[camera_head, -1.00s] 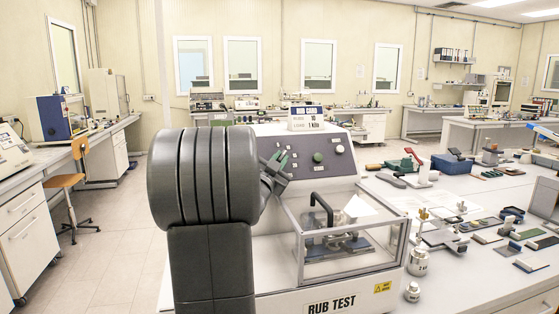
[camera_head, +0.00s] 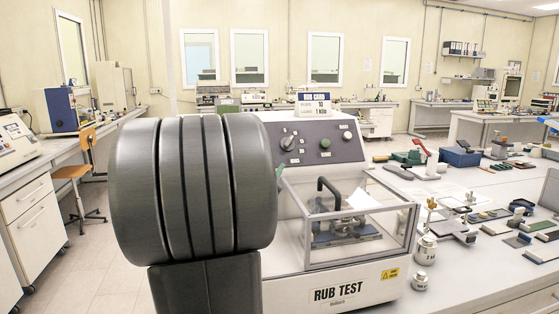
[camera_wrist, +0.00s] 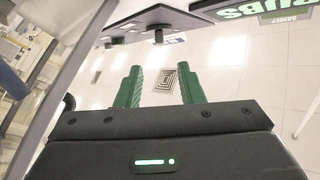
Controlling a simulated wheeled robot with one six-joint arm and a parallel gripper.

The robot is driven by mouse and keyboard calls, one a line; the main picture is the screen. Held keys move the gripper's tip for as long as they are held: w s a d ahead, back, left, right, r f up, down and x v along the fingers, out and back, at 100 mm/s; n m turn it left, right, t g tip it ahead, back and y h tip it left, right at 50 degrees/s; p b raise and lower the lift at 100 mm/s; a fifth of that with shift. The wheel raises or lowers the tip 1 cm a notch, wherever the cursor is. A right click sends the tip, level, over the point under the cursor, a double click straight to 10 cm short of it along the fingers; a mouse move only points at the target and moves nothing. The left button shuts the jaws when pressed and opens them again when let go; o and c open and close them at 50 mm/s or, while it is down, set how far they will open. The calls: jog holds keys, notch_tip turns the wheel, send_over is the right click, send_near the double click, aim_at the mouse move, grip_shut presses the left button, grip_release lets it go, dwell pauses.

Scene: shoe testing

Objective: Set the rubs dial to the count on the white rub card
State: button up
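The rub test machine (camera_head: 340,262) stands in front of me. A dark knob (camera_wrist: 158,36) and RUBS lettering (camera_wrist: 232,8) show beyond the fingertips.
A clear guard box (camera_head: 350,225) with a black handle covers the machine's front. Weights (camera_head: 426,249) stand to its right. The bench (camera_head: 465,275) holds several tools and sample plates. An orange chair (camera_head: 78,172) and open floor lie at the left.

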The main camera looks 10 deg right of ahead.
aim_at(287, 143)
jog(key=shift+v, duration=1.6)
jog(key=p+x, duration=0.3)
jog(key=x, duration=1.1)
jog(key=shift+w+d+r, duration=0.1)
jog(key=shift+f+b, duration=0.35)
jog(key=shift+b, duration=0.05)
jog(key=shift+r+n+t+y, duration=0.2)
jog(key=shift+n+t+y, duration=0.2)
jog(key=shift+n, duration=0.1)
jog(key=shift+r, duration=0.15)
